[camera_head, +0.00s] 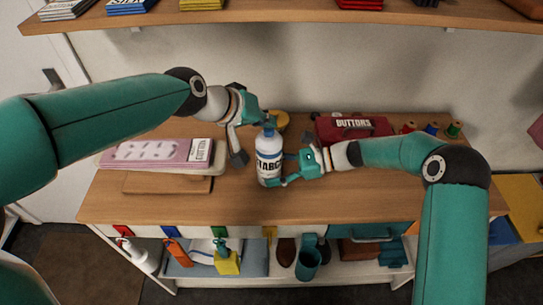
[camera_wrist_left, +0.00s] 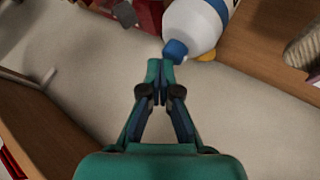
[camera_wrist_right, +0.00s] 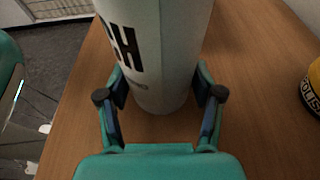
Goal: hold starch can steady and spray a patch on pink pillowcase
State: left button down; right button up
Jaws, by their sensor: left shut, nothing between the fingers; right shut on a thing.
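The starch can (camera_head: 269,160) is white with dark lettering and a blue top, and it stands upright on the wooden tabletop. My right gripper (camera_head: 284,178) is shut around its lower body; the right wrist view shows a finger on each side of the can (camera_wrist_right: 155,60). My left gripper (camera_head: 262,122) is at the can's top, and in the left wrist view its fingertips (camera_wrist_left: 160,75) are shut and empty just beside the blue nozzle (camera_wrist_left: 175,50). I cannot tell whether they touch it. The pink pillowcase (camera_head: 150,152), with pale patches on it, lies on a pale board at the left.
A red "BUTTONS" box (camera_head: 352,130) stands behind the can to the right, near thread spools (camera_head: 432,129). A yellow tin (camera_head: 279,118) is behind the can. A shelf (camera_head: 280,20) spans above. The tabletop's front right is clear.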

aim_at(266, 130)
pick_arm(q)
jog(key=shift+f, duration=0.15)
dwell(0.4)
jog(key=shift+s+f, duration=0.1)
jog(key=shift+f, duration=0.25)
jog(key=shift+r, duration=3.5)
